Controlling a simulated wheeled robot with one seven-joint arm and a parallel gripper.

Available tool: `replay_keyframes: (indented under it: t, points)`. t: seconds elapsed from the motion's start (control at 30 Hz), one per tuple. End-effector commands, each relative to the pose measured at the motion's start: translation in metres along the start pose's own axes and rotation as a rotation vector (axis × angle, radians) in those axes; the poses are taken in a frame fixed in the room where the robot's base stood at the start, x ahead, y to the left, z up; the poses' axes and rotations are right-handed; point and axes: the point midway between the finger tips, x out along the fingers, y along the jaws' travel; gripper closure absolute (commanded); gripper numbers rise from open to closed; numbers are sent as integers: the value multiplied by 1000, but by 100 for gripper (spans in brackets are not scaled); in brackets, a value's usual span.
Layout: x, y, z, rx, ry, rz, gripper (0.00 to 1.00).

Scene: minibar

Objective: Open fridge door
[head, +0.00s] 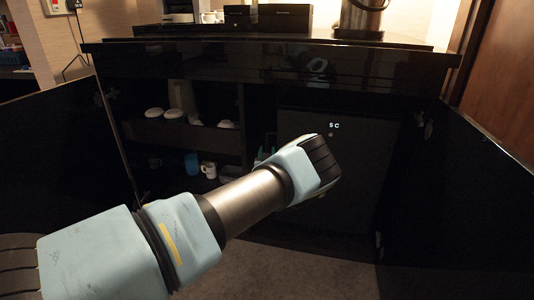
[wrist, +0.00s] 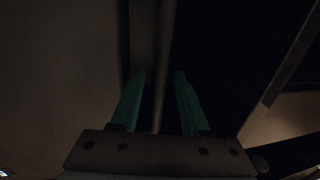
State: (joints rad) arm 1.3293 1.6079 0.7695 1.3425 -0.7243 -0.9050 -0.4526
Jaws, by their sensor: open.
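The fridge is a dark, flat door (head: 350,185) with a small lit display reading like "5C", in the right half of the black cabinet in the head view. It looks shut. My gripper (wrist: 161,74) shows in the wrist view as two green fingers, open and apart. A narrow vertical strip or edge (wrist: 160,60) runs between the fingers; it is too dark to tell whether they touch it. In the head view, my forearm and wrist cover most of the gripper; a bit of green shows by the fridge's left edge.
Open shelves with white cups (head: 173,114), a mug (head: 208,170) and a blue cup (head: 191,163) lie left of the fridge. A black counter (head: 270,62) overhangs above. Dark open cabinet doors stand at left (head: 60,150) and right (head: 480,190). Carpet (head: 290,270) in front is clear.

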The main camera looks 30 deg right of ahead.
Motion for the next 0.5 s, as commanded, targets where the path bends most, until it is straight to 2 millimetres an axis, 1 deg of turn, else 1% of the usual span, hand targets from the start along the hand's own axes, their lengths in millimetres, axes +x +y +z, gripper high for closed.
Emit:
replay_keyframes:
  t: [0.17, 0.5]
  points:
    - [0, 0, 0, 0, 0, 0, 54]
    - [0, 0, 0, 0, 0, 0, 93]
